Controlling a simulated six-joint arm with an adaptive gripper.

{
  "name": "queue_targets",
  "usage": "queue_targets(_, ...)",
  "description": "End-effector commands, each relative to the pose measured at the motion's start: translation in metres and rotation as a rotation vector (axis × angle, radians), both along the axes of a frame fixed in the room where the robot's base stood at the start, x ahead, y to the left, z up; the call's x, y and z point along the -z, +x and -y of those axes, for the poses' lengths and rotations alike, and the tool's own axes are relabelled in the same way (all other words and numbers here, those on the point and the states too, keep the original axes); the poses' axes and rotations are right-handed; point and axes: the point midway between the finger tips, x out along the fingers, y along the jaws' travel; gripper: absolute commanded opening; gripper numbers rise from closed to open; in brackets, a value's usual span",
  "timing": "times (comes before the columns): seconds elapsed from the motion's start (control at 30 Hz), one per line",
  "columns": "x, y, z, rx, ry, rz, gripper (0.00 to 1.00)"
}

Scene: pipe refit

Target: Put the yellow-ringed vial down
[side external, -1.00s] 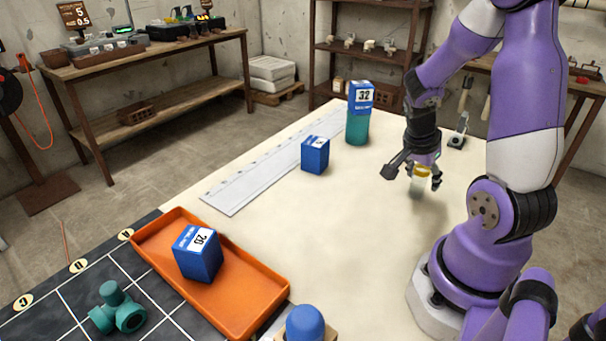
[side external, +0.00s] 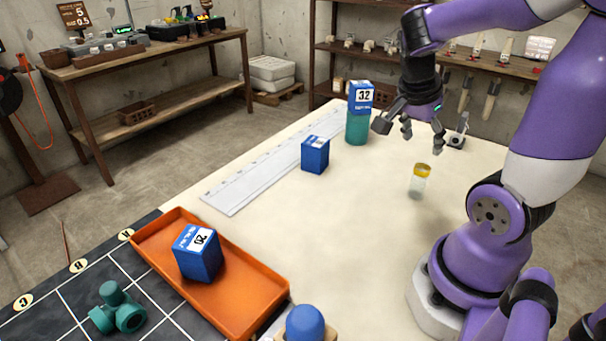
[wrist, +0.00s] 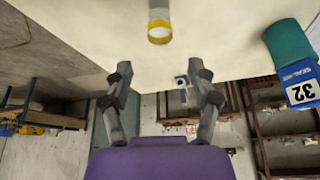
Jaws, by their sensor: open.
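The yellow-ringed vial (side external: 419,181) stands upright on the pale table top, clear with a yellow ring at its top. It also shows in the wrist view (wrist: 159,30), beyond the fingertips. My gripper (side external: 407,133) is open and empty, above and behind the vial, apart from it. In the wrist view the two fingers (wrist: 160,78) are spread wide with nothing between them.
A blue box marked 32 (side external: 361,96) sits on a teal cylinder (side external: 357,129), left of my gripper. A smaller blue box (side external: 315,155) stands by a long ruler-like strip (side external: 250,183). An orange tray (side external: 250,296) holds another blue box (side external: 198,252). The table around the vial is clear.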

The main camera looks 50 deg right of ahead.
Motion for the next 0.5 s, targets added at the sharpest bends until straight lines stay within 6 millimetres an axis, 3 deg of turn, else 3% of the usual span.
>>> queue_targets(0.07,-0.006,0.006,-0.007,-0.062,0.009,0.009,0.67)
queue_targets(0.13,-0.012,0.018,-0.025,-0.256,0.030,0.022,0.67)
queue_targets(0.3,-0.029,0.053,-0.107,-1.110,0.039,0.053,0.67)
queue_targets(0.4,-0.037,0.056,-0.153,-1.542,-0.012,0.060,0.67)
queue_targets(0.5,-0.041,0.053,-0.180,-1.801,-0.063,0.062,0.67)
